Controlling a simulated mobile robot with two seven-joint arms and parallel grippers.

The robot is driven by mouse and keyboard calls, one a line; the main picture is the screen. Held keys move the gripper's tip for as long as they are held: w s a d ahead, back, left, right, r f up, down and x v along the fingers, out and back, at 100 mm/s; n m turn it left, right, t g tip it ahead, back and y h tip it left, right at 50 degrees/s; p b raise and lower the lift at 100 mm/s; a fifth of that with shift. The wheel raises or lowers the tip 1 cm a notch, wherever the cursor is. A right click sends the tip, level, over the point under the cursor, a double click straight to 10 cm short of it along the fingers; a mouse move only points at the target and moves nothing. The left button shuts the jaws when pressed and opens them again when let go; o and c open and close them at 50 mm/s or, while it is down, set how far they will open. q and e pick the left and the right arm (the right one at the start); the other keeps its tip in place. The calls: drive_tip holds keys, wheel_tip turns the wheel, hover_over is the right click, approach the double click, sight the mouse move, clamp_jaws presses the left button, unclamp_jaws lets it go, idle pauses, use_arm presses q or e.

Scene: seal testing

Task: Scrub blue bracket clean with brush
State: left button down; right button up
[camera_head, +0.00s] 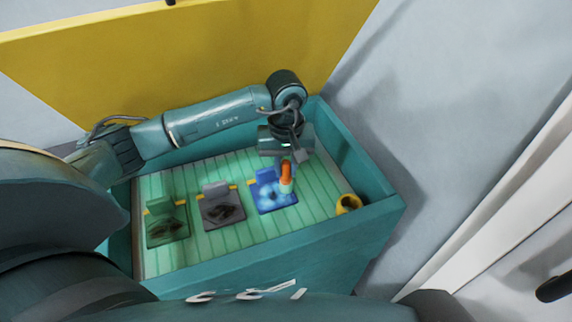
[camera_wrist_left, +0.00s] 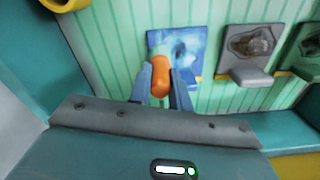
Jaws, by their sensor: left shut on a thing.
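The blue bracket (camera_head: 265,200) lies on the ribbed green floor of the teal box, at the right end of a row of brackets. Its plate shows pale, lighter patches; it also shows in the left wrist view (camera_wrist_left: 190,42). My left gripper (camera_head: 286,163) is above it, pointing down, shut on the orange handle of the brush (camera_head: 286,176). The brush's pale lower end is over the blue plate; I cannot tell whether it touches. In the left wrist view the two fingers (camera_wrist_left: 160,88) grip the orange handle (camera_wrist_left: 161,75). My right gripper is not seen.
A grey bracket (camera_head: 222,210) and a green bracket (camera_head: 166,227), both with dark stains, lie left of the blue one. A yellow round holder (camera_head: 348,204) stands at the right. The teal box walls (camera_head: 383,214) surround all; a yellow panel (camera_head: 200,60) rises behind.

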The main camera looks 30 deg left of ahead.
use_arm(q)
drive_tip(key=shift+f+b, duration=0.65)
drive_tip(key=shift+a, duration=0.1)
